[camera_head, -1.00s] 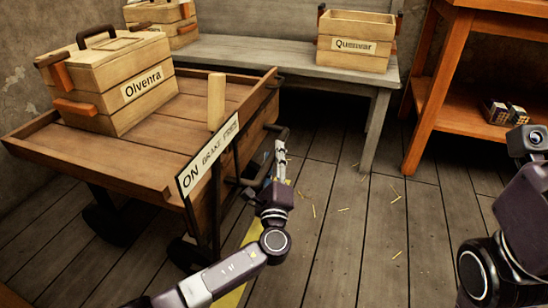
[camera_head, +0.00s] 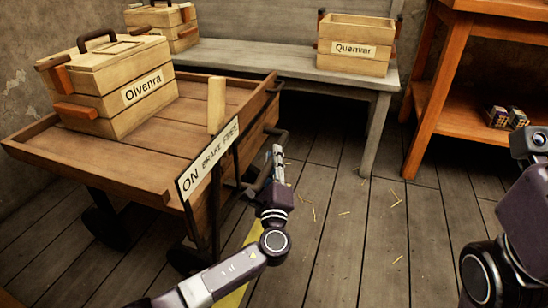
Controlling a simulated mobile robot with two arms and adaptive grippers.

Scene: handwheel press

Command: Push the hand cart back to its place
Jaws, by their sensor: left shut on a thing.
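The hand cart (camera_head: 150,165) is a wooden flatbed at the left, with a low rim and dark wheels. A plate reading "ON BRAKE FREE" (camera_head: 207,160) is on its near right end, with an upright wooden peg (camera_head: 216,104) just behind it. A dark handle bar (camera_head: 277,132) sticks out from the cart's right end. My left gripper (camera_head: 277,158) is at this bar and shut on it; the fingers partly hide the grip. My right arm is at the right edge, its gripper out of view.
A closed crate labelled "Olvenra" (camera_head: 110,90) stands on the cart. A grey bench (camera_head: 290,62) behind bears a "Quenvar" crate (camera_head: 355,50) and another crate (camera_head: 165,22). An orange shelf (camera_head: 440,90) stands at right.

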